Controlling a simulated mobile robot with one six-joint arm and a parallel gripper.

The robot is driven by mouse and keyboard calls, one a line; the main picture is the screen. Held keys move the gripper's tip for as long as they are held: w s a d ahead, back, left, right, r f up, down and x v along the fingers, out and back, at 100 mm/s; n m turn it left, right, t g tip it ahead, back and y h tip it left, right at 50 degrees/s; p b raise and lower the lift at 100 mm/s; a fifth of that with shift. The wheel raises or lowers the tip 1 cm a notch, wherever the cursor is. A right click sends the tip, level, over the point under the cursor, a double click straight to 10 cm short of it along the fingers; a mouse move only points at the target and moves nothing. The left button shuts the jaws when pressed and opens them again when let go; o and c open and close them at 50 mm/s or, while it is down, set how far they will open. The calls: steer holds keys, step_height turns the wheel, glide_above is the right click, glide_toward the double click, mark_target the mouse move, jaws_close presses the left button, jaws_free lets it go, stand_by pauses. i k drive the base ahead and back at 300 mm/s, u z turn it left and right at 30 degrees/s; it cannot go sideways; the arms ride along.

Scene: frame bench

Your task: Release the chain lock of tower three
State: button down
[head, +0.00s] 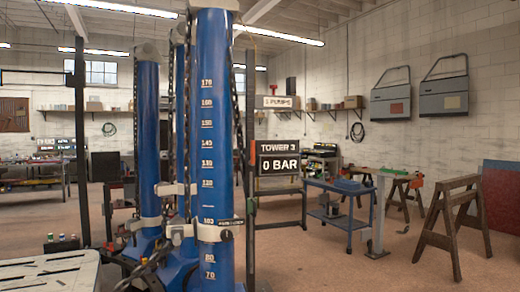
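A tall blue tower (214,150) with a white height scale stands in the middle of the head view. A black sign (278,158) to its right reads "TOWER 3" and "0 BAR". A dark chain (237,110) hangs along the tower's right side. A pale clamp collar (208,232) wraps the tower near the 100 mark, with a small dark part (226,235) on its right; I cannot tell whether this is the chain lock, or its state. Another blue tower (147,140) stands behind to the left. My gripper is not in view.
A slotted light bench top (50,272) fills the lower left corner. A blue cart (340,215) and wooden trestles (455,220) stand on the right. Two grey door panels (444,95) hang on the back wall. Open floor (370,265) lies at the front right.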

mark_target(252, 162)
steer(key=u, duration=0.15)
steer(key=i, duration=1)
steer(key=u, duration=0.35)
